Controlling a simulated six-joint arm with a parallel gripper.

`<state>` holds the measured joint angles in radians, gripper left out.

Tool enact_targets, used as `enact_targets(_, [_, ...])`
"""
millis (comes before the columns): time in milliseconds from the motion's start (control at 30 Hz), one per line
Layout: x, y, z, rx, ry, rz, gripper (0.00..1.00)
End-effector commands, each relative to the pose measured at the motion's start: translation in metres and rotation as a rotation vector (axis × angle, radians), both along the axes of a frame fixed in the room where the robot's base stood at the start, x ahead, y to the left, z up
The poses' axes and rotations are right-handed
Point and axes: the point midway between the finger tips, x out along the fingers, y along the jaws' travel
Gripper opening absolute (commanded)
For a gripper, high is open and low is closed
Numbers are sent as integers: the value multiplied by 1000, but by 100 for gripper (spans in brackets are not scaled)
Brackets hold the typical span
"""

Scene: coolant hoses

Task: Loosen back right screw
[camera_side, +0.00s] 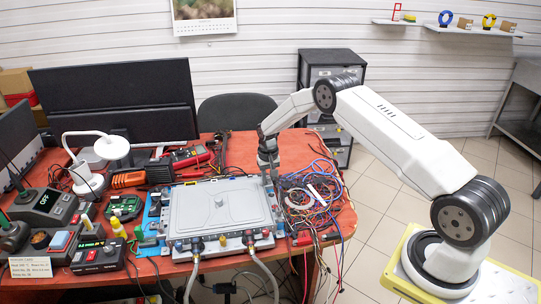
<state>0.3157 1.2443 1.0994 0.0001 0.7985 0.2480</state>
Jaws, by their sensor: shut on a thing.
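A flat grey unit (240,205) with a raised lid lies on the red table. My gripper (271,177) points down at the back right corner of the unit, where the back right screw is. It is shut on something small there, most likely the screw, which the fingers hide. Two hoses with dark fittings (197,244) (248,241) come off the unit's front side and hang over the table's front edge.
A tangle of coloured wires (312,192) lies just right of my gripper. A multimeter (190,158) lies behind the unit. A white lamp (88,180), a green circuit board (124,207) and control boxes (50,207) crowd the left. Monitors (120,95) stand at the back.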

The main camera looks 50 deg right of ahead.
Motion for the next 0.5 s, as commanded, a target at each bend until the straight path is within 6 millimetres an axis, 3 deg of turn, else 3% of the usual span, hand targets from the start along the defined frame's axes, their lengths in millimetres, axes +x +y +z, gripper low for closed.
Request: enact_targets(500, [0,-1,1,-1,-2,489,0])
